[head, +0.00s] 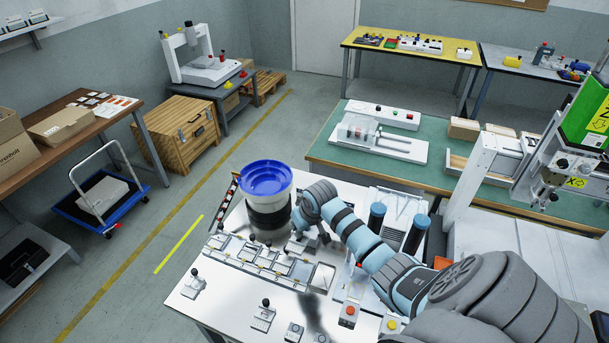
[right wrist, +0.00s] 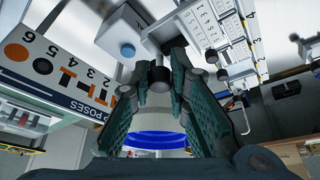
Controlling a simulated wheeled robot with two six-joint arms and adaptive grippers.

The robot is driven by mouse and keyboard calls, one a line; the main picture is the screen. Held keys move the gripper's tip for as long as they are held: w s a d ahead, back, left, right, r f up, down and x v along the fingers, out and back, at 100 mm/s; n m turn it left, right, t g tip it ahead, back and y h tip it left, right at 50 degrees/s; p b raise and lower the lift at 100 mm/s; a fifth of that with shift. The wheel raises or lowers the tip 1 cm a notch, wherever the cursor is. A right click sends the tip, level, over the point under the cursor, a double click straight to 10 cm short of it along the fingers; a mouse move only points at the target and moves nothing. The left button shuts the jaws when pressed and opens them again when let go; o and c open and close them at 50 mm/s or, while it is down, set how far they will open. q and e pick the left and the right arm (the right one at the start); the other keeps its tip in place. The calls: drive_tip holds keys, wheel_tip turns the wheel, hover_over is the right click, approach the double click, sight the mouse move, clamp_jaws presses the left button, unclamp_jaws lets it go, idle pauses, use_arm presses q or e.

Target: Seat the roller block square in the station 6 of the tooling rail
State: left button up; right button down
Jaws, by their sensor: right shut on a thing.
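My right gripper (head: 318,238) reaches down over the white table beside the feeder bowl. In the right wrist view its fingers (right wrist: 165,68) are shut on a dark round knob (right wrist: 158,86), which I take to be the handle of the roller block. The block's body is mostly hidden, and I cannot tell whether it touches the rail. The tooling rail (head: 262,265) is a row of pale station plates running left to right across the table. Station 6 cannot be told apart clearly. My left gripper is not in view.
A blue-topped feeder bowl (head: 266,176) stands close behind the rail. Black-knobbed pieces (head: 195,284) (head: 263,317) stand at the table's front. Two blue-capped dark cylinders (head: 376,216) (head: 417,233) are right of the gripper. A numbered sign (right wrist: 60,65) shows in the wrist view.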

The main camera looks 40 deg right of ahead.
sight(304, 240)
drive_tip(key=s, duration=0.1)
drive_tip(key=s+a+f+p, duration=0.1)
drive_tip(key=s, duration=0.1)
drive_tip(key=shift+a, duration=0.15)
wheel_tip(304, 240, down, 7)
drive_tip(key=b, duration=0.6)
drive_tip(key=shift+a+r+b, duration=0.1)
drive_tip(key=shift+r+b, duration=0.1)
drive_tip(key=shift+b, duration=0.2)
drive_tip(key=shift+f, duration=0.3)
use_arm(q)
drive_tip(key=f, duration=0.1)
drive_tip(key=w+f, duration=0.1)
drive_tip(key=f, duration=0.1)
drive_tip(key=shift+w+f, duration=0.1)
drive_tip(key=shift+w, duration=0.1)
use_arm(e)
drive_tip(key=shift+w, duration=0.1)
use_arm(q)
drive_tip(key=shift+p, duration=0.3)
use_arm(e)
drive_tip(key=shift+r, duration=0.1)
drive_tip(key=shift+r+p, duration=0.1)
drive_tip(key=shift+p, duration=0.35)
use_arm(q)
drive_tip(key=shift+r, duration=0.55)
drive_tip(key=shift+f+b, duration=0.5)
use_arm(e)
drive_tip(key=shift+f, duration=0.85)
